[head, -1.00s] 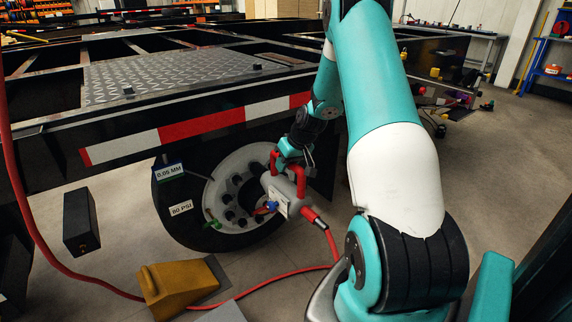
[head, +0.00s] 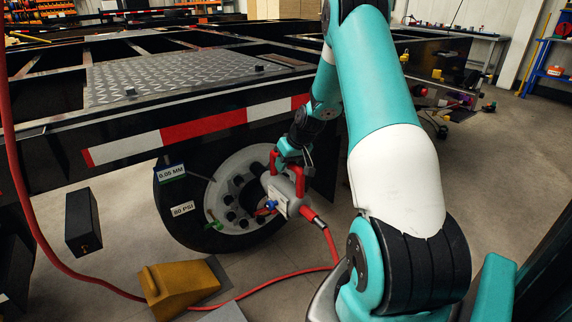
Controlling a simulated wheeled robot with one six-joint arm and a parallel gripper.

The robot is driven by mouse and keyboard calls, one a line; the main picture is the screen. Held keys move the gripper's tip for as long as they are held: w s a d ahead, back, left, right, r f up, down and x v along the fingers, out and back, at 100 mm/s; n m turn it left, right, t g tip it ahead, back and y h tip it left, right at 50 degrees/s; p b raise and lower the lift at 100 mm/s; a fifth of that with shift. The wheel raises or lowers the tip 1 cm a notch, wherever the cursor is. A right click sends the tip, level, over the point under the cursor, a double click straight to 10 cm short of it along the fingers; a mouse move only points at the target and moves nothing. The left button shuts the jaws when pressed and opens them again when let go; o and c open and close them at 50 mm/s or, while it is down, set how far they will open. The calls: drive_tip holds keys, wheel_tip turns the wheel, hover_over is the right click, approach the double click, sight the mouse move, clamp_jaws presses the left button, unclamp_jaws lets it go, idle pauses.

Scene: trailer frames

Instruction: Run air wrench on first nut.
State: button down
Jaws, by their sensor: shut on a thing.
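My gripper (head: 294,154) is shut on the red handle of the air wrench (head: 297,196), a grey tool with a red hose fitting at its lower right end. The wrench is in front of the right part of the wheel (head: 230,190), near the hub. Several dark nuts (head: 229,199) sit around the white rim's hub. The wrench hides part of the hub, and I cannot tell whether its nose touches a nut.
A red hose (head: 280,283) runs from the wrench across the floor. A yellow wheel chock (head: 178,285) lies in front of the tire. The trailer frame (head: 130,175) with a red-and-white strip overhangs the wheel. A black box (head: 82,221) is at the left.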

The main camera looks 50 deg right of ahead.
sight(301, 168)
drive_tip(key=shift+w+d+r, duration=0.2)
drive_tip(key=shift+w, duration=0.5)
idle(1.0)
drive_tip(key=shift+s+a+f+p, duration=0.15)
drive_tip(key=shift+s+a, duration=0.15)
drive_tip(key=shift+s, duration=0.95)
drive_tip(key=shift+s+a+r+p, duration=0.1)
drive_tip(key=shift+s+a, duration=0.2)
drive_tip(key=shift+s, duration=0.9)
drive_tip(key=shift+s+a+f+p, duration=0.15)
drive_tip(key=shift+s+a, duration=0.15)
drive_tip(key=shift+s, duration=0.95)
drive_tip(key=shift+r, duration=0.1)
